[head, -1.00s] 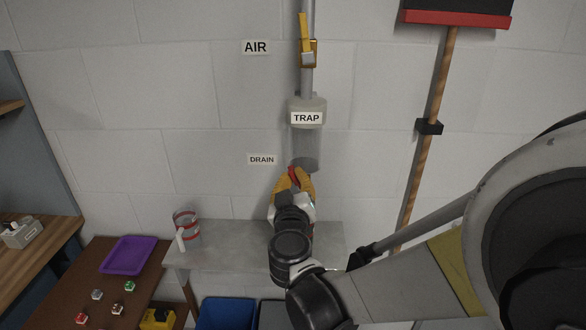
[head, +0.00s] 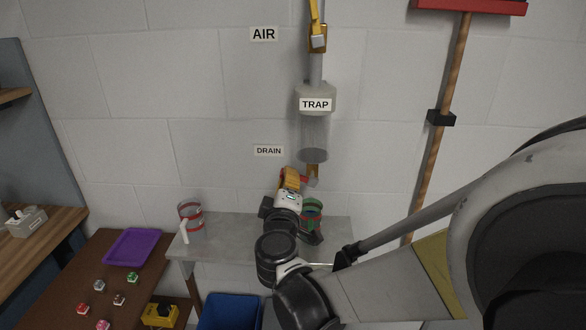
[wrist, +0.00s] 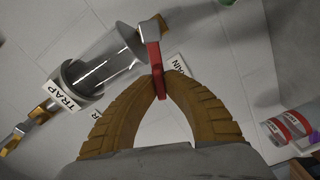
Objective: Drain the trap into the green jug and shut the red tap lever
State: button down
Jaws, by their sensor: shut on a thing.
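The clear trap (head: 314,135) hangs on the wall pipe under its TRAP label, and it also fills the upper left of the wrist view (wrist: 108,58). Below it is a brass tap (head: 313,171) with a red lever (wrist: 155,62). My gripper (wrist: 163,80) is shut on this lever, its orange fingers on both sides. In the head view my gripper (head: 290,179) is left of the tap, and the lever points left from it. The green jug (head: 312,212) stands on the shelf below the tap, partly hidden by my arm. I cannot tell if liquid is left in the trap.
A clear jug with red bands (head: 191,218) stands at the left of the grey shelf (head: 222,238). A yellow valve handle (head: 317,28) is higher on the pipe. A broom (head: 440,150) hangs at right. A purple tray (head: 134,246) lies on the brown table.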

jog(key=shift+a+f+n+b, duration=0.15)
jog(key=shift+f+n+b, duration=0.4)
jog(key=shift+n, duration=0.55)
jog(key=shift+a+f+n+b, duration=0.1)
jog(key=shift+f+n+b, duration=0.25)
jog(key=shift+f+n, duration=0.55)
jog(key=shift+r+n, duration=0.2)
jog(key=shift+n, duration=0.1)
jog(key=c, duration=1.5)
grip_release()
jog(key=s, duration=1.2)
jog(key=shift+a, duration=0.15)
